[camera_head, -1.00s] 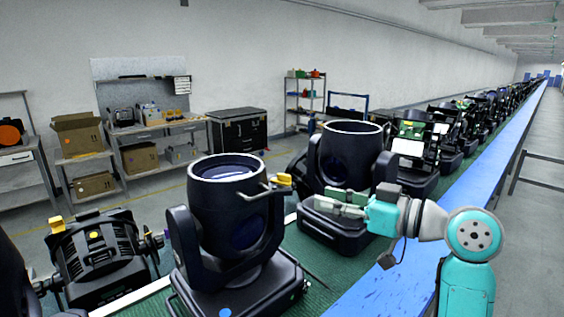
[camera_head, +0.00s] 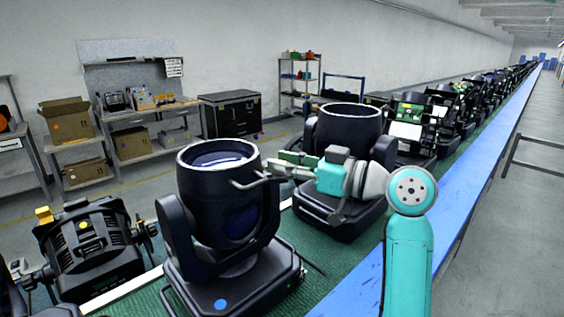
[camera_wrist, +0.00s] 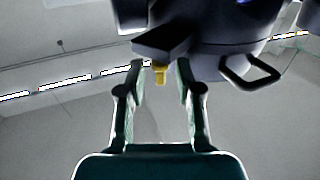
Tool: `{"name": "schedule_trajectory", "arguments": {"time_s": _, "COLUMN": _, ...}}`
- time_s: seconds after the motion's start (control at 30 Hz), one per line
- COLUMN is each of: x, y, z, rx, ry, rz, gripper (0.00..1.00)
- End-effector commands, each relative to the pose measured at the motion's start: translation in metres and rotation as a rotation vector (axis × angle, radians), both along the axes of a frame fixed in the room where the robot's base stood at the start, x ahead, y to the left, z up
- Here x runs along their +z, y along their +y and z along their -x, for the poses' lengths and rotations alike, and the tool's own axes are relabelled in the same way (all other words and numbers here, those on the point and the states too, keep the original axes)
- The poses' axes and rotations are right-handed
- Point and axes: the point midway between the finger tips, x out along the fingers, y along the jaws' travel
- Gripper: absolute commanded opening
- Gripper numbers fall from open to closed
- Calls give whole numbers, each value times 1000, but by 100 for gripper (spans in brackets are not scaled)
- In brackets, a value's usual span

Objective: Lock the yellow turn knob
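The yellow turn knob (camera_wrist: 159,74) shows in the wrist view, below a dark bracket on the black par can (camera_wrist: 215,35). My gripper (camera_wrist: 160,68) is open, and its two green fingers stand on either side of the knob with gaps at both sides. I cannot tell whether the knob is fully between the fingertips in depth. In the head view, my gripper (camera_head: 272,167) is at the upper right side of the nearest upright par can (camera_head: 220,192). The knob is hidden there behind the fingers.
A handle loop (camera_wrist: 250,72) sticks out to the right of the knob in the wrist view. Another upright par can (camera_head: 345,130) stands close behind my gripper, and a tilted one (camera_head: 95,255) stands at the left. A blue rail (camera_head: 440,217) runs along the belt.

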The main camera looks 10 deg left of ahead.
Motion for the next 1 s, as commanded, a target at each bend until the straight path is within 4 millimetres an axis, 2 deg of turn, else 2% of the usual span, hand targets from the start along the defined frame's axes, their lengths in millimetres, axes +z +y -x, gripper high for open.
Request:
{"name": "schedule_trajectory", "arguments": {"time_s": 0.13, "x": 0, "y": 7, "z": -2, "rx": 0, "ry": 0, "rz": 0, "gripper": 34}}
{"name": "schedule_trajectory", "arguments": {"time_s": 0.4, "x": 0, "y": 8, "z": -3, "rx": 0, "ry": 0, "rz": 0, "gripper": 34}}
{"name": "schedule_trajectory", "arguments": {"time_s": 0.53, "x": 0, "y": 7, "z": -2, "rx": 0, "ry": 0, "rz": 0, "gripper": 2}}
{"name": "schedule_trajectory", "arguments": {"time_s": 0.57, "x": 0, "y": 7, "z": -2, "rx": 0, "ry": 0, "rz": 0, "gripper": 0}}
{"name": "schedule_trajectory", "arguments": {"time_s": 1.0, "x": 0, "y": 7, "z": -3, "rx": 50, "ry": 0, "rz": 1, "gripper": 0}}
